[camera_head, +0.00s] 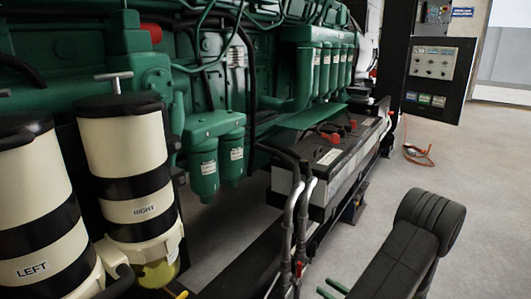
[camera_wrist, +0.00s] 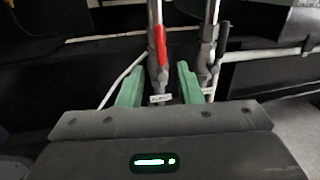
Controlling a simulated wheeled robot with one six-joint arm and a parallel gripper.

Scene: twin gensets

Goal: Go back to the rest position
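My gripper (camera_head: 331,287) is at the lower edge of the head view, to the right of two grey vertical pipes (camera_head: 289,222). In the wrist view my gripper (camera_wrist: 160,84) shows two green fingers spread apart with nothing held between them. A red lever (camera_wrist: 160,46) on the left pipe is straight ahead of the gap, beyond the fingertips. It also shows as a small red spot in the head view (camera_head: 299,268). A small white tag (camera_wrist: 160,99) shows on the pipe below the lever.
A green engine (camera_head: 215,60) fills the back left. Cream canisters labelled LEFT (camera_head: 35,215) and RIGHT (camera_head: 125,155) stand at the left. Batteries (camera_head: 325,155) sit beside the engine. A control panel (camera_head: 433,62) stands at the back right. The floor (camera_head: 475,200) at right is open.

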